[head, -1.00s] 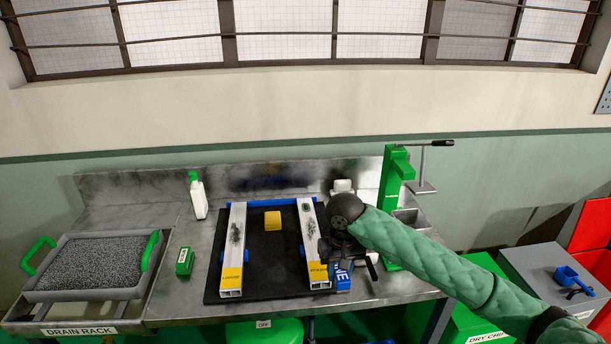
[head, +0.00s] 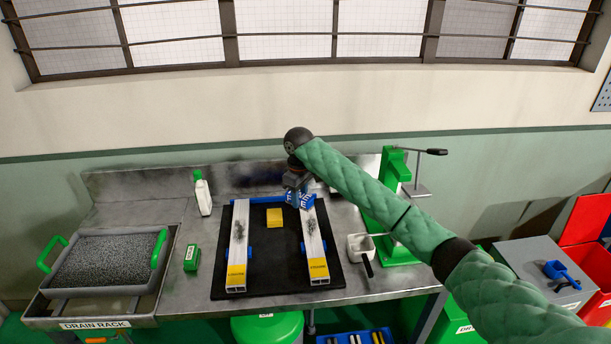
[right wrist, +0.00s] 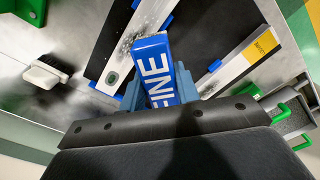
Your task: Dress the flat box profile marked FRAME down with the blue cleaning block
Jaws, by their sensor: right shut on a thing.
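My right gripper (head: 298,194) is shut on the blue block marked FINE (right wrist: 163,70). The block also shows in the head view (head: 304,199), at the far end of the right profile. I cannot tell if it touches the profile. The right box profile (head: 312,240) lies on a black mat (head: 275,262), with dark grime on its top and a yellow label at its near end, read as FRAME with some doubt. A second grimy profile (head: 239,230) lies to the left, its label too small to read surely. My left gripper is out of view.
A yellow block (head: 275,218) lies between the profiles. A green block (head: 192,257) is left of the mat. A white bottle (head: 203,195) stands behind. A gravel-filled tray (head: 105,258) is far left.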

